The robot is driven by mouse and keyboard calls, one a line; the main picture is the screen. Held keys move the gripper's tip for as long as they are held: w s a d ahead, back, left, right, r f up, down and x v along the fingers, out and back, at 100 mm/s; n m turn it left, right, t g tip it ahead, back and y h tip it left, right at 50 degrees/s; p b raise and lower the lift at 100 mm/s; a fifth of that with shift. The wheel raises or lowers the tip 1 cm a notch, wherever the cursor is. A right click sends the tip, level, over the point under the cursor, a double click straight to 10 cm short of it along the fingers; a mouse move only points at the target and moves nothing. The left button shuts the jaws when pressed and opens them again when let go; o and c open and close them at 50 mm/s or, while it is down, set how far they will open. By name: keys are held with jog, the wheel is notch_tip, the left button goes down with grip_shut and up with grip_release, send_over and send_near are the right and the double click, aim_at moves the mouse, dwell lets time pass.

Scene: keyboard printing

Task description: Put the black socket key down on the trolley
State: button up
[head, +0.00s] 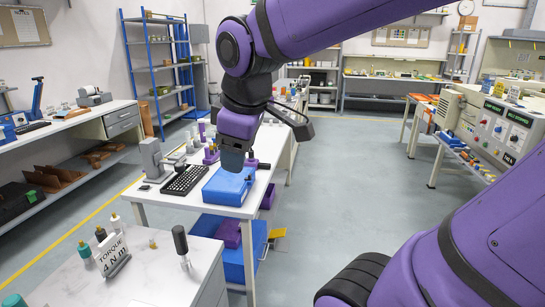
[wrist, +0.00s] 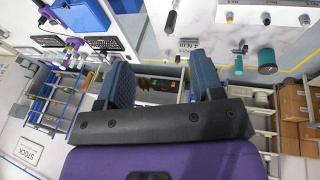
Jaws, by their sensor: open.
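A black-handled socket key (head: 181,243) with a metal shaft stands upright on the near white top (head: 165,275), apparently the trolley. It also shows in the wrist view (wrist: 170,22). A smaller dark-handled tool (head: 100,234) stands farther left on the same top. My gripper (head: 232,160) hangs over the blue box on the white table behind, well away from the key. In the wrist view its fingers (wrist: 160,85) are wide apart with nothing held between them.
The table behind holds the blue box (head: 228,186), a black keyboard (head: 185,180) and a grey press (head: 153,158). The floor to the right is open.

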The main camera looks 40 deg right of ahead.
jog(key=s+d+m+t, duration=0.1)
jog(key=s+m, duration=0.6)
jog(key=shift+d+y, duration=0.25)
jog(key=shift+y, duration=0.15)
